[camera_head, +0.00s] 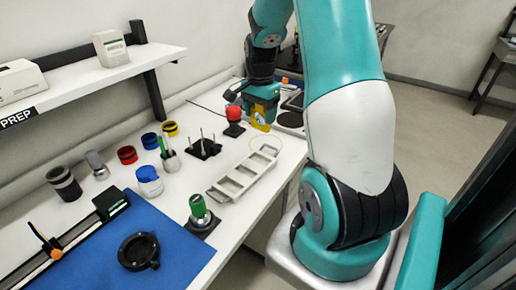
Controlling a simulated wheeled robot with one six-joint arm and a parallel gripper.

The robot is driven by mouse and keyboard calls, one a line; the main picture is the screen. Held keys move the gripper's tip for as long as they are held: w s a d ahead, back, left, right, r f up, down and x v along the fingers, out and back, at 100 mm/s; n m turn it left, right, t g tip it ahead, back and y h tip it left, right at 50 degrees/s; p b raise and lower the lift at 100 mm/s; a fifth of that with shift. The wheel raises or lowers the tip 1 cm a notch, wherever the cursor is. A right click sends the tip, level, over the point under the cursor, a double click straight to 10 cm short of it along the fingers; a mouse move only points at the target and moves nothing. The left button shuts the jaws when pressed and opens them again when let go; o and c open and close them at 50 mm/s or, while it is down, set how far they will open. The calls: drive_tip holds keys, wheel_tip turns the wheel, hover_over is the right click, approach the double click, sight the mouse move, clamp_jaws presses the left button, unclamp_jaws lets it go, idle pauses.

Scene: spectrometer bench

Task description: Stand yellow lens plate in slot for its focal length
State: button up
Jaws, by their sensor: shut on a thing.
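My gripper (261,103) is at the far part of the white bench, pointing down. It is shut on the yellow lens plate (262,118), which shows below the jaws as a small yellow patch with a pale mark. I cannot tell whether the plate's lower edge touches the bench. A grey tray (222,182) with several open compartments lies nearer, in front of the plate. No slot labelled with a focal length can be made out.
A red-topped item (234,115) stands close left of the gripper. A black rack with pins (204,149), a green-topped item (198,207), a blue-and-white jar (149,180) and several coloured rings stand nearby. A blue mat (180,245) holds a black ring mount (138,251).

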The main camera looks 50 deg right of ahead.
wheel_tip(320, 180, down, 13)
drive_tip(key=shift+r+p, duration=0.1)
drive_tip(key=shift+p, duration=0.8)
drive_tip(key=o, duration=1)
